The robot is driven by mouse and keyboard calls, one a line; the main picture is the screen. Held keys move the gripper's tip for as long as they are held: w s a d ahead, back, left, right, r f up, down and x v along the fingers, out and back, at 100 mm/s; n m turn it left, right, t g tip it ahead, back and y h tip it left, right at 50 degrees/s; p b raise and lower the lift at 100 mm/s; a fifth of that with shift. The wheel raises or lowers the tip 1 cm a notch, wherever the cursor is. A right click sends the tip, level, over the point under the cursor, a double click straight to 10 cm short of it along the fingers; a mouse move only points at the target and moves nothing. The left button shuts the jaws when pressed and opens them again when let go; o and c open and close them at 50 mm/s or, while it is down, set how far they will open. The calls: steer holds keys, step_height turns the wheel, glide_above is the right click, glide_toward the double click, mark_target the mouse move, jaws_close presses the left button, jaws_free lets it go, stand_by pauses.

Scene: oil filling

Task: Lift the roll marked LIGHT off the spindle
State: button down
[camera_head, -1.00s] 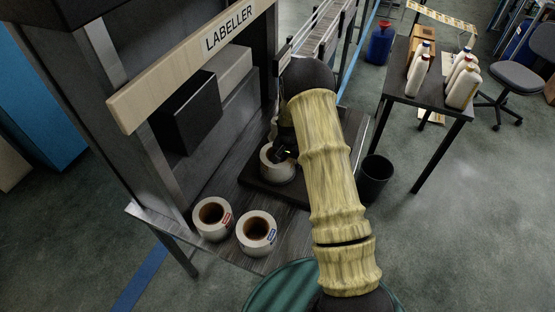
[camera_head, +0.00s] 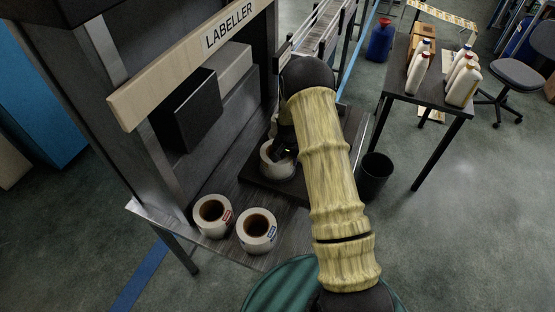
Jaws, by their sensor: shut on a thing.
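A white label roll (camera_head: 274,166) sits at the dark base plate (camera_head: 256,186) of the labeller, partly hidden by my arm and gripper. Its marking does not show, and the spindle is hidden. My gripper (camera_head: 284,154) reaches down at this roll's upper right side and is shut on it. I cannot tell whether the roll is clear of the plate. My arm, in a yellowish sleeve, covers the area to the right of it.
Two more white rolls stand at the front of the shelf, one with a red tag (camera_head: 211,215) and one with a blue tag (camera_head: 257,232). The labeller signboard (camera_head: 200,60) overhangs the shelf. A black bin (camera_head: 374,178) and a table with several bottles (camera_head: 417,75) are on the right.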

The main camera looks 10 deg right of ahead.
steer(key=shift+r, duration=0.1)
steer(key=shift+w+r, duration=0.1)
steer(key=shift+r, duration=0.4)
step_height(320, 180, up, 9)
steer(key=b, duration=0.3)
steer(key=shift+f, duration=0.1)
stand_by(0.3)
